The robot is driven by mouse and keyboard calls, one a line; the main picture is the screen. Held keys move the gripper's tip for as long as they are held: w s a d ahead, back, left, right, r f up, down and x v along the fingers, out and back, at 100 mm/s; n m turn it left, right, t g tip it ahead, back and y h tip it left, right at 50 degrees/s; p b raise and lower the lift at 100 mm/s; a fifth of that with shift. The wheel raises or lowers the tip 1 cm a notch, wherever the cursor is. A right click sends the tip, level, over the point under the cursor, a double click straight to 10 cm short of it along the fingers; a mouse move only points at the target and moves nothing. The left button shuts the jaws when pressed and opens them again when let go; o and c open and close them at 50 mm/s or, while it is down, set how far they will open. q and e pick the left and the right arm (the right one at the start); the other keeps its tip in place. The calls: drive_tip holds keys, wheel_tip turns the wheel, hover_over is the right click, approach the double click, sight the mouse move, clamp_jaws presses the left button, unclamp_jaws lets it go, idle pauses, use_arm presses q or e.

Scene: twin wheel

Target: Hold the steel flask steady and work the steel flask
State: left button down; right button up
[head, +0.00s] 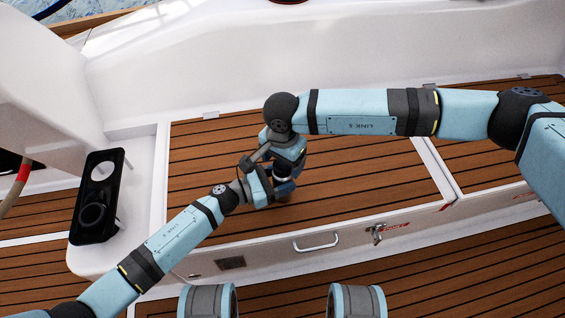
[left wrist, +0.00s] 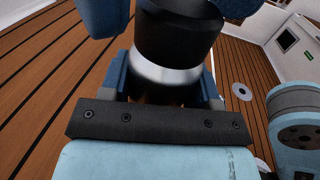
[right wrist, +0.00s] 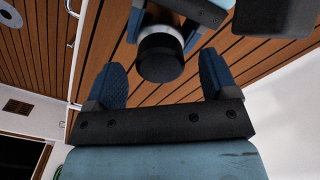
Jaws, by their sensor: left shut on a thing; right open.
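The steel flask has a silver band and a black cap. In the left wrist view the flask (left wrist: 165,75) stands between the fingers of my left gripper (left wrist: 163,90), which is shut on its body. In the head view the flask (head: 283,177) is mostly hidden by the grippers. My left gripper (head: 264,186) comes to it from the lower left. In the right wrist view the black cap (right wrist: 160,58) lies just ahead of and between the spread fingers of my right gripper (right wrist: 162,80). That gripper is open, with gaps on both sides of the cap.
The slatted wooden bench top (head: 380,185) around the grippers is clear. A white locker front with a handle (head: 315,243) and a latch (head: 376,234) runs below it. A black cup holder (head: 97,197) is at left. A white wall (head: 330,50) rises behind.

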wheel_tip(320, 180, up, 10)
drive_tip(key=shift+r, duration=0.2)
use_arm(q)
drive_tip(key=shift+c, duration=1.3)
unclamp_jaws()
drive_tip(key=p+v, duration=0.2)
drive_tip(key=v, duration=1.1)
drive_tip(key=shift+s+a, duration=0.2)
drive_tip(key=shift+a, duration=0.15)
use_arm(e)
wheel_tip(320, 180, up, 2)
drive_tip(key=shift+r, duration=0.1)
